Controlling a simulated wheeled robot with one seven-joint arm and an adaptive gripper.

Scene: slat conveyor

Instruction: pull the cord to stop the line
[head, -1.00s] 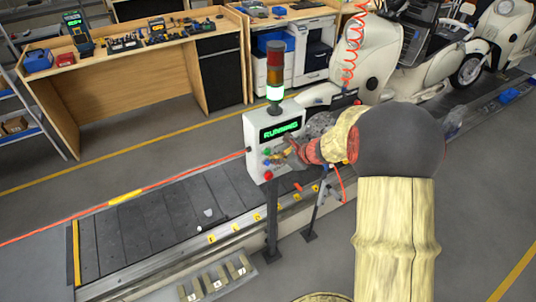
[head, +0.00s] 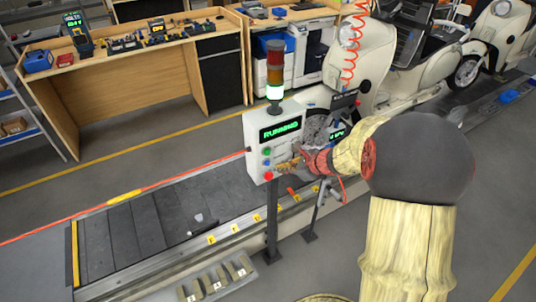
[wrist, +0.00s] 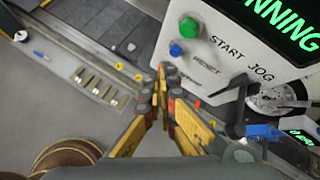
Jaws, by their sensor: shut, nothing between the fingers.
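The red cord (head: 60,222) runs from the left edge above the conveyor to the left side of the white control box (head: 255,152). A yellow tag (head: 124,197) hangs on it. The box display (head: 281,130) reads RUNNING; green, blue and red buttons lie below. My gripper (head: 284,169) is in front of the box's lower part, right of the red button (head: 268,176), away from the tagged cord stretch. In the wrist view my gripper (wrist: 165,78) is shut and empty, below the green button (wrist: 189,27) and blue button (wrist: 177,49). The cord is not clearly visible there.
The slat conveyor (head: 125,235) runs along behind the box post (head: 271,225), with cream scooters (head: 365,70) on it. A stack light (head: 274,70) tops the box. A red coiled hose (head: 352,50) hangs nearby. Grey floor (head: 120,165) is free behind the belt.

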